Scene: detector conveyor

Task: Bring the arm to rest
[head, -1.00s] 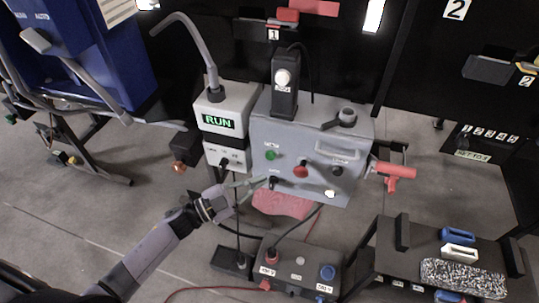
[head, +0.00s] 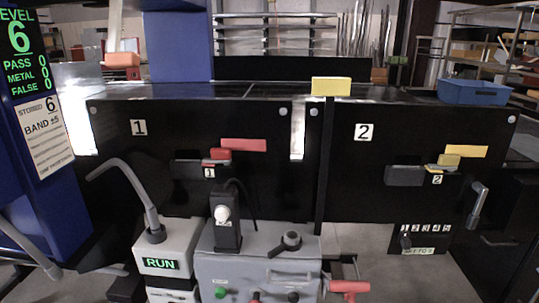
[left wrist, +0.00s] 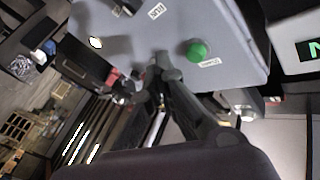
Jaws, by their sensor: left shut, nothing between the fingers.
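My left gripper (left wrist: 160,62) shows in the left wrist view, shut and empty. Its fingertips appear in front of the grey control box, close to the black part on its face and beside the green button (left wrist: 196,51). I cannot tell whether they touch it. In the head view the grey control box (head: 255,268) stands at the bottom centre, its lower part cut off by the frame edge. Neither of my arms shows in the head view, and my right gripper is in no view.
A white unit (head: 168,248) with a green RUN display stands left of the control box, with a bent grey tube above it. Black guard panels (head: 270,135) marked 1 and 2 close off the back. A blue machine (head: 45,190) stands at left. A red handle (head: 349,287) sticks out at right.

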